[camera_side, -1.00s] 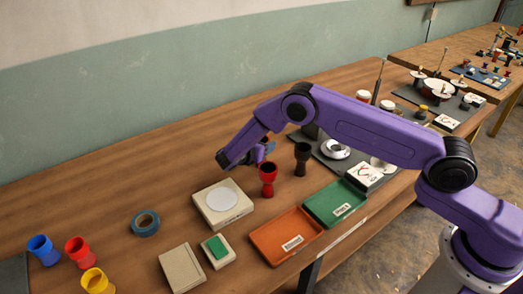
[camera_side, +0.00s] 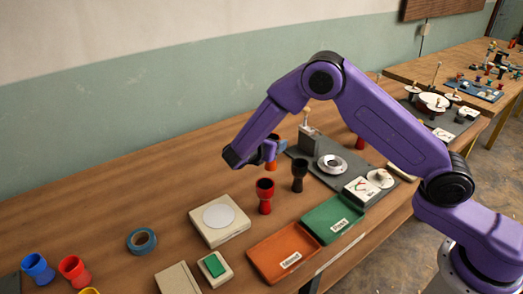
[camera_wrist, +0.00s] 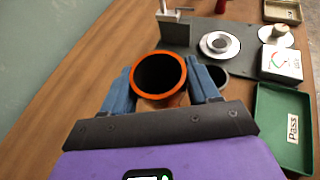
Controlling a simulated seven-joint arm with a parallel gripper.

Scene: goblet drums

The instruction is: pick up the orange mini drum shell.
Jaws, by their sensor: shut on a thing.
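The orange mini drum shell (camera_wrist: 158,75) is between the two blue fingers of my gripper (camera_wrist: 163,85) in the wrist view, its round dark opening facing the camera. In the side view, part of the orange shell (camera_side: 271,161) shows at the blue fingertips of my gripper (camera_side: 272,150); the rest is hidden by the gripper. My gripper is shut on it and appears to hold it above the table, behind the red and black shells.
A red shell (camera_side: 265,196) and a black shell (camera_side: 299,175) stand close in front. A white-topped box (camera_side: 220,217), an orange tray (camera_side: 270,270) and a green Pass tray (camera_side: 318,232) lie nearer. Open table lies to the left.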

